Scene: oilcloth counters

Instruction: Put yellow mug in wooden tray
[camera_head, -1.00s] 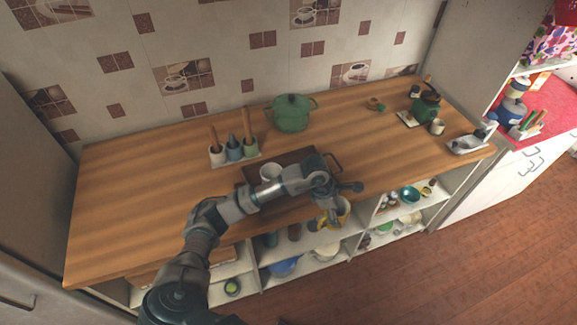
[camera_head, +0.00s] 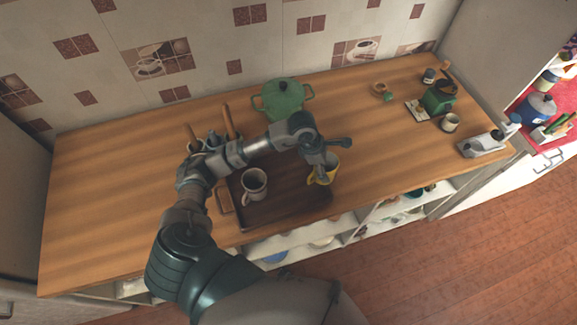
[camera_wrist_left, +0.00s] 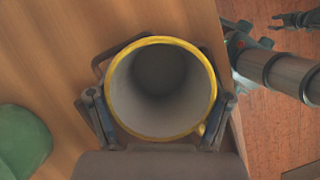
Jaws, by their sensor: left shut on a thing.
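The yellow mug (camera_head: 327,172), with a pale grey inside, is held by my left gripper (camera_head: 322,168) at the right end of the wooden tray (camera_head: 290,208). In the left wrist view, the mug's yellow rim (camera_wrist_left: 160,41) faces the camera, and the fingers of my left gripper (camera_wrist_left: 160,112) close on its two sides. The mug looks empty and roughly upright. Its base is hidden, so I cannot tell its height over the tray. My right gripper (camera_wrist_left: 296,20) seems to show, small and dark, at the wrist view's top right corner.
A white mug (camera_head: 254,186) stands on the tray's left part. A green pot (camera_head: 282,99) and a utensil holder (camera_head: 212,140) stand behind. A green canister (camera_head: 438,100), a small cup (camera_head: 449,122) and a metal tray (camera_head: 480,146) are at the right. The counter's left part is clear.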

